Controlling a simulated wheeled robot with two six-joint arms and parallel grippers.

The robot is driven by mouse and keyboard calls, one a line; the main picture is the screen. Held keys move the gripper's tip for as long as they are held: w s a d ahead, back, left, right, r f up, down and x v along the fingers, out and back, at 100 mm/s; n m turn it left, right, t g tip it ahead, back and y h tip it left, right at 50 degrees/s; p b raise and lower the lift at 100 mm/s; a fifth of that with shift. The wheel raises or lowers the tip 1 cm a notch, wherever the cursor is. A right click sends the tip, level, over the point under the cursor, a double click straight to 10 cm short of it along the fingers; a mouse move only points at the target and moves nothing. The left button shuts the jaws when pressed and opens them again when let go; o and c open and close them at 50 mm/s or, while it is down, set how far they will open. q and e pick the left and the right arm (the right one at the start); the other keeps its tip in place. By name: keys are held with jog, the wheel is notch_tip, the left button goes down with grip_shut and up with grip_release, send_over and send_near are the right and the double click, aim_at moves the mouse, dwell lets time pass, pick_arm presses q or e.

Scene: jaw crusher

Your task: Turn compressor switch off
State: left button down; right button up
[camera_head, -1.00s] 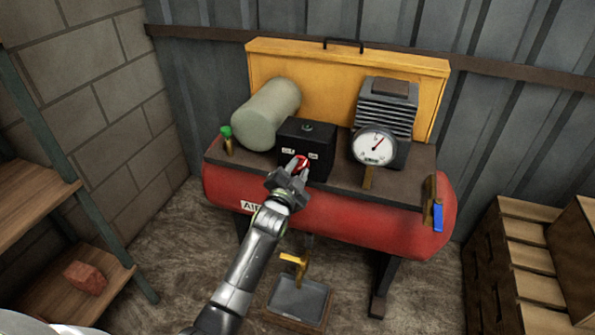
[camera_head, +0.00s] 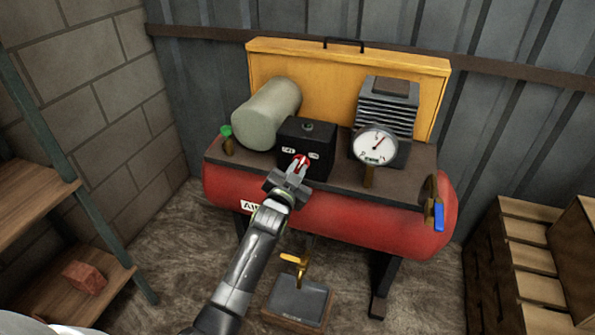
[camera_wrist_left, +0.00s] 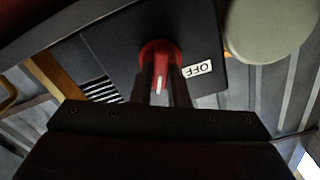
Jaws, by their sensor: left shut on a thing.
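The red compressor switch knob (camera_head: 301,161) sits on the front of the black switch box (camera_head: 318,137), between two small white labels. In the left wrist view the knob (camera_wrist_left: 158,52) shows a white mark, and a label beside it reads OFF. My left gripper (camera_head: 299,168) is shut on the knob, with a finger on each side of it in the left wrist view (camera_wrist_left: 161,85). The fingers partly hide the knob. My right gripper is not in view.
The box sits on the red air tank (camera_head: 330,215), between a pale green cylinder (camera_head: 266,114) and a pressure gauge (camera_head: 375,145). A blue-handled valve (camera_head: 438,216) is at the right end. Shelves (camera_head: 35,200) stand left and wooden crates (camera_head: 525,262) right.

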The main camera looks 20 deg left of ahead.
pick_arm(q)
jog(key=n, duration=0.5)
jog(key=shift+a+n+b, duration=0.1)
jog(key=shift+n+b, duration=0.2)
jog(key=shift+b, duration=0.1)
jog(key=n, duration=0.3)
jog(key=shift+a+f+n, duration=0.1)
jog(key=shift+n, duration=0.2)
jog(key=n+b, duration=0.1)
jog(key=n, duration=0.2)
jog(key=shift+a+n, duration=0.1)
jog(key=shift+n, duration=0.9)
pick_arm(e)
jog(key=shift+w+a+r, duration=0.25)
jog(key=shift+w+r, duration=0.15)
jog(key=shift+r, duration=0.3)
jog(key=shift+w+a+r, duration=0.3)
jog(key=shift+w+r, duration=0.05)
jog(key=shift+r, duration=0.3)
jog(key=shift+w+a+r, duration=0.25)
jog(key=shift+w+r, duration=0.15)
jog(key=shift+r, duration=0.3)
pick_arm(q)
jog(key=c, duration=1.4)
grip_release()
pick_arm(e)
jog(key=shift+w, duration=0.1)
